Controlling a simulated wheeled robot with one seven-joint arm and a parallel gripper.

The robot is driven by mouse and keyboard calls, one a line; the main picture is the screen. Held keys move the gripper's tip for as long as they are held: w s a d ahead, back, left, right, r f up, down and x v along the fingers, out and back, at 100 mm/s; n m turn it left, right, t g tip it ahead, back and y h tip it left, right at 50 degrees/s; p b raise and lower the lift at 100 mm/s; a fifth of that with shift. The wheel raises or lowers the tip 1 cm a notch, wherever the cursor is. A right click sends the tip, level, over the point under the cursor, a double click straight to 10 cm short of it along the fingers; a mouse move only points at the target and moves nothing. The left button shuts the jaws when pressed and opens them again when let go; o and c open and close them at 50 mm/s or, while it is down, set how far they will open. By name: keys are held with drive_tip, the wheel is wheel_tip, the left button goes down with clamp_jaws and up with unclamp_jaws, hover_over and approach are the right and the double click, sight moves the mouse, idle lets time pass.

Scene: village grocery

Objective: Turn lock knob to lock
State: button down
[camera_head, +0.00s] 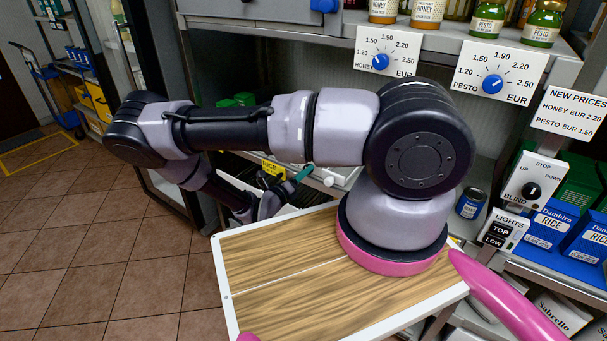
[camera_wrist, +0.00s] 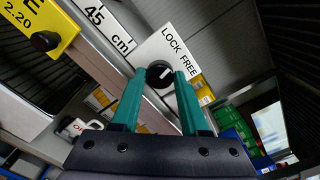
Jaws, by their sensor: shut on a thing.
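The lock knob (camera_wrist: 159,73) is a round black knob with a short white mark. It sits on a white plate (camera_wrist: 160,50) printed LOCK FREE, near the middle of the wrist view. The plate appears tilted in this view. The mark slants up and to the right; I cannot tell for certain which word it points to. My gripper (camera_wrist: 157,80) has its two teal fingers on either side of the knob and is shut on it. In the head view my gripper (camera_head: 304,173) is at the shelf behind the tray; the knob and plate cannot be made out there.
A yellow price sign (camera_wrist: 42,30) with a black knob and a 45 cm label (camera_wrist: 108,25) are left of the plate. In the head view, price dials (camera_head: 387,52) and a blind switch (camera_head: 530,188) are at right. Open tiled floor (camera_head: 90,250) lies left.

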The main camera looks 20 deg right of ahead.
drive_tip(key=n, duration=0.6)
drive_tip(key=shift+n, duration=0.3)
idle(0.5)
drive_tip(key=shift+c, duration=2)
unclamp_jaws()
drive_tip(key=shift+a, duration=0.1)
drive_tip(key=v, duration=1)
drive_tip(key=shift+s+a, duration=0.25)
drive_tip(key=shift+a, duration=0.05)
